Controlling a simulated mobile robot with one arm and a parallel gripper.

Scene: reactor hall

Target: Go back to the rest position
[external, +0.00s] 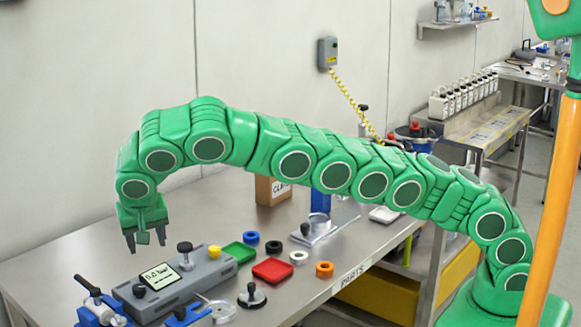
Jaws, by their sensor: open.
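My gripper (145,236) hangs from the end of my green arm, fingers pointing down, in the external view. It is open, and nothing shows between its fingers. It is above the steel table (90,258), near a grey gauge box (180,281) that has a "0.0 bar" display and black and yellow knobs. My arm arches over the table from the lower right to the left. No marker of a rest position is visible.
On the table are a blue clamp (100,309), green tray (239,252), red tray (272,271), orange ring (324,269), black-handled part (252,296) and cardboard box (272,191). A side bench (485,132) holds several white bottles (462,98). The table's left rear is bare.

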